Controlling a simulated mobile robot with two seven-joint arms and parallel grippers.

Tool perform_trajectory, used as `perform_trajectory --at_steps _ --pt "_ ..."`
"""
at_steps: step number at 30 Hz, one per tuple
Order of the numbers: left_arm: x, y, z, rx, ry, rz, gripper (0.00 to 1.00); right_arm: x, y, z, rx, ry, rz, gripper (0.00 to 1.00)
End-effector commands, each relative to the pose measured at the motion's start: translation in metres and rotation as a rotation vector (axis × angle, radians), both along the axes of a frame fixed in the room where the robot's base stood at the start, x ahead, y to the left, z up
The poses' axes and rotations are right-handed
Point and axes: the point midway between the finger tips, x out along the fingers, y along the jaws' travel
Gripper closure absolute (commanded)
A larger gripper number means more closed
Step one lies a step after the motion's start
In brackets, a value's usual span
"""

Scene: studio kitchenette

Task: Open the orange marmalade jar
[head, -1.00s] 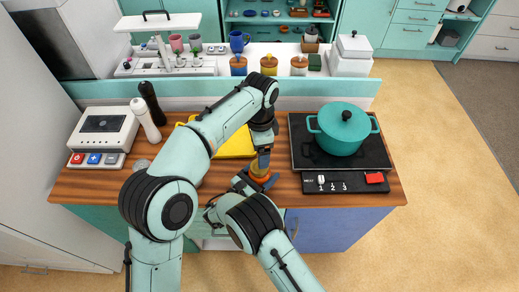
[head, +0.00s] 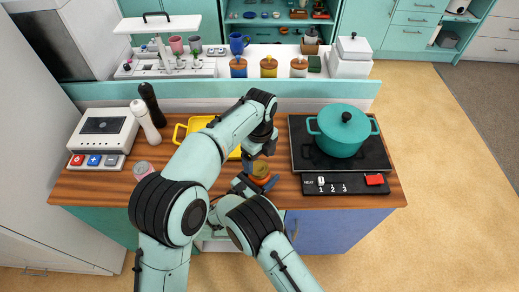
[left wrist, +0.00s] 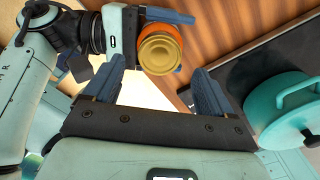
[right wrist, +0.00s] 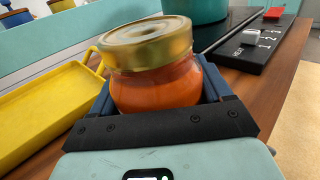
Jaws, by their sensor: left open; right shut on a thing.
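The orange marmalade jar (right wrist: 155,85) has a gold lid (right wrist: 146,42) that sits on it, upright in the right wrist view. My right gripper (right wrist: 155,92) is shut around the jar's body, below the lid. In the head view the jar (head: 261,172) is near the counter's front edge. My left gripper (left wrist: 158,88) is open and empty, beside and above the jar; in the left wrist view the jar's lid (left wrist: 159,53) lies beyond its fingertips, not between them.
A teal pot (head: 342,130) stands on the black hob (head: 298,150) to the right. A yellow tray (head: 182,132) lies left of the jar, partly behind my left arm.

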Motion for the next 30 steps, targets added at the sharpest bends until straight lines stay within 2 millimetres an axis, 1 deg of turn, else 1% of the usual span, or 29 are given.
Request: perform_trajectory --at_steps 1,3,9,19,20,21,23,24,25,30 --pt "-0.001 0.000 -0.009 0.003 0.003 0.000 0.16 0.000 0.000 0.000 0.001 0.001 0.001 1.00" --pt "-0.001 0.000 -0.019 0.002 0.002 0.000 0.16 0.000 0.000 0.000 0.001 0.001 0.001 1.00" --pt "0.000 0.000 -0.037 0.001 0.002 0.001 0.16 0.000 0.000 0.000 0.001 0.001 0.001 1.00" --pt "0.000 0.000 -0.041 0.000 0.000 0.002 0.16 0.000 0.000 0.000 0.001 0.001 0.001 1.00" --pt "0.000 0.000 -0.041 0.000 0.000 0.002 0.25 0.000 0.000 0.000 0.001 0.001 0.001 1.00" --pt "0.000 0.000 -0.040 0.000 0.000 0.002 0.38 0.000 0.000 0.000 0.001 0.001 0.001 1.00" --pt "0.000 0.000 -0.040 0.000 0.000 0.002 0.58 0.000 0.000 0.000 0.001 0.001 0.001 1.00" --pt "0.000 0.000 -0.040 0.000 0.000 0.002 0.71 0.000 0.000 0.000 0.001 0.001 0.001 1.00" --pt "0.000 0.000 -0.040 0.000 0.000 0.002 0.74 0.000 0.000 0.000 0.001 0.001 0.001 1.00" --pt "0.000 0.000 -0.040 -0.001 -0.001 0.008 0.74 0.000 0.000 0.000 0.001 0.001 0.001 1.00"
